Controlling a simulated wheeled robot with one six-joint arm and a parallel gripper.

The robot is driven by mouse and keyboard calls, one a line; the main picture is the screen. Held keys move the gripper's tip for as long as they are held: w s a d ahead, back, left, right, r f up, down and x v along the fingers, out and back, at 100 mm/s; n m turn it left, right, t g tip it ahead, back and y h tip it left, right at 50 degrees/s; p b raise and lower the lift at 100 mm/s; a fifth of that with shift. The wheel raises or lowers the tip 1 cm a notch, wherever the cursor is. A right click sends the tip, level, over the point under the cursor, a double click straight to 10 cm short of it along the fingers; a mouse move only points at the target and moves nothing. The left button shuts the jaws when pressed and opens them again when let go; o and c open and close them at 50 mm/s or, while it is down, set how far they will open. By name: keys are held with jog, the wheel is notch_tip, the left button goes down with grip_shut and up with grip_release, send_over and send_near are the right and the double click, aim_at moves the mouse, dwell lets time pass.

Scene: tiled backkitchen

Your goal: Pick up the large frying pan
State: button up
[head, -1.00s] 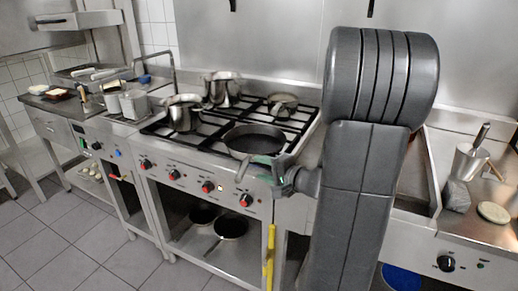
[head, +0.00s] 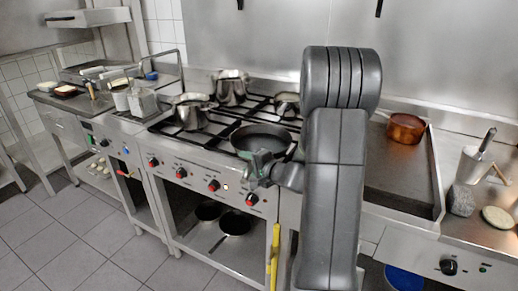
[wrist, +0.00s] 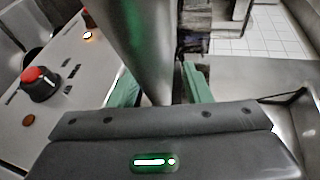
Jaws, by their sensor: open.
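The large frying pan (head: 262,137) is dark and round and sits on the front right burner of the stove in the head view. My gripper (head: 258,165) is at the pan's front edge, over the stove front, and covers the place where the handle was seen. In the wrist view my gripper (wrist: 160,88) has its two green fingers apart. A thick grey bar, apparently the pan's handle (wrist: 150,50), runs from the top down between them. I cannot tell whether the fingers touch it.
Steel pots (head: 192,111) stand on the left and back burners, and a small pan (head: 287,105) is behind the large one. Two dark pans (head: 234,223) lie on the shelf below. A copper pot (head: 405,128) stands right of my arm.

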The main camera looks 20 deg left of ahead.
grip_shut()
dwell(1.4)
